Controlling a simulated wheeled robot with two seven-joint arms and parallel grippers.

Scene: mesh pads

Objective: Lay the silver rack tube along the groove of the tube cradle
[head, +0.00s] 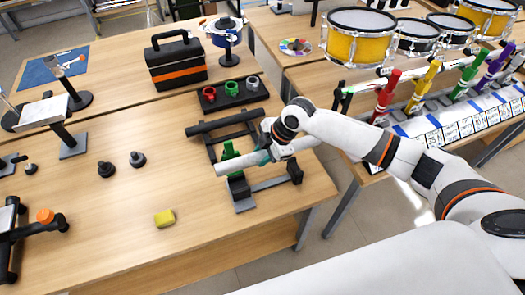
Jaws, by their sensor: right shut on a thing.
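The silver rack tube (232,167) is a pale, straight tube, lying roughly level and slanting up to the right. My right gripper (264,155) is shut on it near its middle; the fingertips are partly hidden by the wrist. The tube cradle (268,184) appears to be the low black stand with two uprights on the wooden table, just in front of and below the tube. The tube shows above the left upright; I cannot tell whether they touch. My left gripper is not in view.
A green object (230,150) stands right behind the tube.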

